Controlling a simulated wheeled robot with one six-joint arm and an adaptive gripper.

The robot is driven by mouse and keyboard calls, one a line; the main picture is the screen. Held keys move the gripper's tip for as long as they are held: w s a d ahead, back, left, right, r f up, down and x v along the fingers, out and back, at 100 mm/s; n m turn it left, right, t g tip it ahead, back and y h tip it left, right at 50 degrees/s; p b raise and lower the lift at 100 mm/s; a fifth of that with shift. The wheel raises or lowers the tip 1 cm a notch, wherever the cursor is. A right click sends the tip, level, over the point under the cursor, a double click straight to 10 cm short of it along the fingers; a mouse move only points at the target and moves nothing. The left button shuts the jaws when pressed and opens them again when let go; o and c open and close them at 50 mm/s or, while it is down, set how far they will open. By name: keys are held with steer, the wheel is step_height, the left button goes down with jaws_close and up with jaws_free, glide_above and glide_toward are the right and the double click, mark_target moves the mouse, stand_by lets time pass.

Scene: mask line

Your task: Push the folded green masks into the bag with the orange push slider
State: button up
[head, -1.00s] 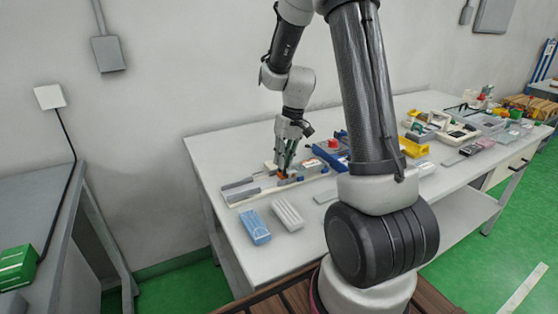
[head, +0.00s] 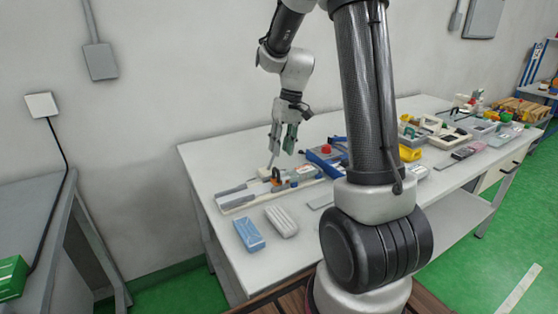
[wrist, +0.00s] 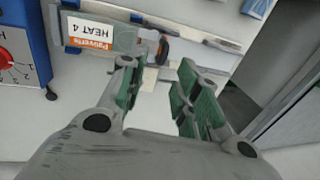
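My gripper (head: 281,158) is open and empty, its green-padded fingers apart above the orange push slider (head: 277,178). The slider stands on a pale rail fixture (head: 238,203) on the white table. In the wrist view the open fingers of my gripper (wrist: 157,66) point towards the orange and dark slider (wrist: 163,50), with a gap between. I cannot make out the folded green masks or clearly tell the bag.
A blue device with a red knob (head: 326,152) stands right of the fixture; its dial (wrist: 10,60) shows in the wrist view. A blue pack (head: 249,234) and a white pack (head: 282,221) lie in front. Bins and tools crowd the table's right.

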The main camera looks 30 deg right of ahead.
steer(key=r, duration=0.2)
steer(key=d+r, duration=0.1)
steer(key=r, duration=0.2)
steer(key=shift+r, duration=0.2)
steer(key=s+a+r+t+h, duration=0.1)
steer(key=s+a+r+t, duration=0.1)
steer(key=s, duration=1)
steer(key=s+a+r+t+h, duration=0.1)
steer(key=s+r, duration=0.4)
steer(key=s, duration=0.6)
steer(key=shift+s+a+r+t, duration=0.2)
steer(key=shift+s+a+t, duration=0.15)
steer(key=shift+a+t, duration=0.25)
